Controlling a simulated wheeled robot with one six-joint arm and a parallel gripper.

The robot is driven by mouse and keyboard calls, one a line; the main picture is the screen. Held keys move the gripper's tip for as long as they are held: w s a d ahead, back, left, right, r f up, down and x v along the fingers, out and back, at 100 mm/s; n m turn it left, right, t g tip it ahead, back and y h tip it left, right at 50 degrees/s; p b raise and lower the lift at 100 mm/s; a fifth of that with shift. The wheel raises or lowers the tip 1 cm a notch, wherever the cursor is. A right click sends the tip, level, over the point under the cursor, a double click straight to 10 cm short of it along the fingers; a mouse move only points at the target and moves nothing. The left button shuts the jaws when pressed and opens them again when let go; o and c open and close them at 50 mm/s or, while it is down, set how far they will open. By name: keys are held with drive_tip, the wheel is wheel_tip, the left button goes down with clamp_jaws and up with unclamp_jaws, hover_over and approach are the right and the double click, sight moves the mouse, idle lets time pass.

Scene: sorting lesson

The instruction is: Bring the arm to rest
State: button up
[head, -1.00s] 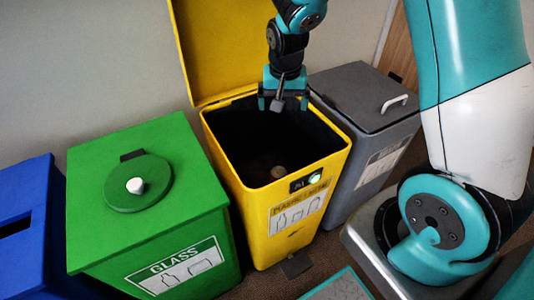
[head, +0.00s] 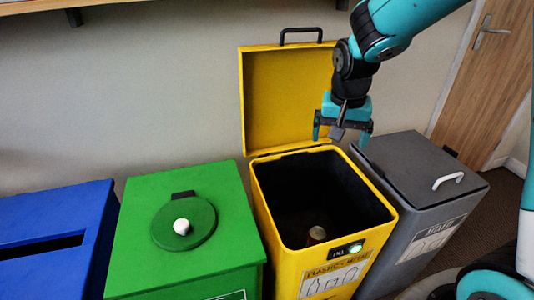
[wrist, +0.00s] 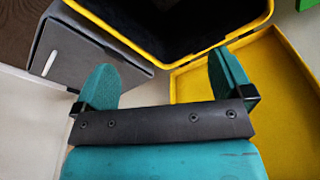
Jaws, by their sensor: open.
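My gripper (head: 343,131) is open and empty, held above the back right part of the open yellow bin (head: 376,238). In the wrist view my gripper (wrist: 165,85) shows its two teal fingers spread apart with nothing between them. The yellow bin's rim (wrist: 222,42) lies beyond the fingers there.
The yellow lid (head: 288,100) stands raised behind my gripper. A grey bin (head: 415,165) with a closed lid is at right, a green bin (head: 130,235) and a blue bin (head: 50,215) at left. A shelf (head: 130,8) runs along the wall above.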

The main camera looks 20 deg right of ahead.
drive_tip(key=s+a+r+n+g+y, duration=0.1)
drive_tip(key=s+a+r+n+y, duration=0.15)
drive_tip(key=s+a+n, duration=0.65)
drive_tip(key=s+a+r+n+y, duration=0.2)
drive_tip(key=s+a+r+n, duration=0.15)
drive_tip(key=s+a, duration=0.6)
drive_tip(key=s+d+r+p, duration=0.1)
drive_tip(key=s+r+p, duration=0.1)
drive_tip(key=r+p, duration=0.6)
drive_tip(key=s+d+r+p, duration=0.1)
drive_tip(key=r+p, duration=0.6)
drive_tip(key=r, duration=0.1)
drive_tip(key=shift+s+r+g+p, duration=0.3)
drive_tip(key=shift+s+r+p, duration=0.05)
